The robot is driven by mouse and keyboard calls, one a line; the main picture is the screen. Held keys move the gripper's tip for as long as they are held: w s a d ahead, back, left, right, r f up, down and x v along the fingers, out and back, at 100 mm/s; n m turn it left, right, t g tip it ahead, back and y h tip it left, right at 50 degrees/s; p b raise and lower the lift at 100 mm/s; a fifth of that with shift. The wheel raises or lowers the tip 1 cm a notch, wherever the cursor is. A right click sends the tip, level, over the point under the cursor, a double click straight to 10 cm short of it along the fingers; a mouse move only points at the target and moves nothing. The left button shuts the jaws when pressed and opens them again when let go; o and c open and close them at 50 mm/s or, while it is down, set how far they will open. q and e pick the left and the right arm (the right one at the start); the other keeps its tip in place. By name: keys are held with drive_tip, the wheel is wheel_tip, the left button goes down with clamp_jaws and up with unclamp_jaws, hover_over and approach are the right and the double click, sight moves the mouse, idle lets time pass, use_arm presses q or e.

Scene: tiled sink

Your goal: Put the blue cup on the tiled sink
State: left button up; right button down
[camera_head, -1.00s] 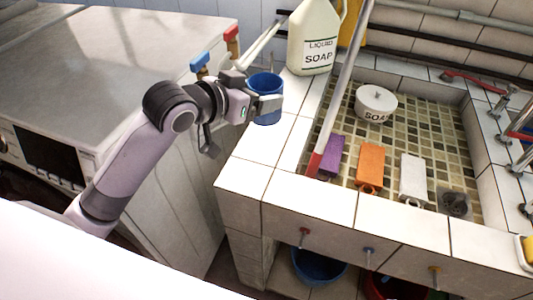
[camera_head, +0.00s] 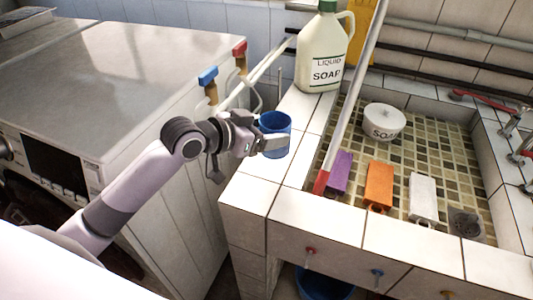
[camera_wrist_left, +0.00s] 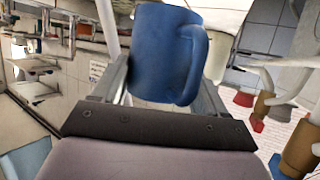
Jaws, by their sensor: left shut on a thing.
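The blue cup (camera_head: 275,126) is held by my left gripper (camera_head: 268,142), whose fingers are shut on it. In the left wrist view the cup (camera_wrist_left: 165,50) sits between the two fingers (camera_wrist_left: 160,88), with its handle on the right. In the head view it appears upright over the left tiled ledge of the tiled sink (camera_head: 312,205). I cannot tell whether its base touches the tiles. My right gripper is not in view.
A liquid soap bottle (camera_head: 322,55) stands behind the cup on the ledge. A white pole with a red end (camera_head: 345,110) slants beside the ledge. The basin holds a white soap pot (camera_head: 383,122) and purple (camera_head: 340,172), orange (camera_head: 379,184) and white (camera_head: 424,197) blocks. The front-left tiles are clear.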

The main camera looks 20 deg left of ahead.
sight(263, 153)
use_arm(q)
wheel_tip(263, 153, down, 6)
drive_tip(key=shift+f, duration=0.25)
drive_tip(key=shift+f+b, duration=0.15)
drive_tip(key=shift+b, duration=0.2)
drive_tip(key=o, duration=1.4)
drive_tip(key=shift+c, duration=0.2)
drive_tip(key=shift+s+a+r, duration=0.1)
drive_tip(key=shift+s+r, duration=0.05)
drive_tip(key=shift+r, duration=0.05)
drive_tip(key=v, duration=1.1)
drive_tip(key=shift+s+r, duration=0.2)
drive_tip(key=shift+s, duration=0.1)
drive_tip(key=shift+a, duration=0.1)
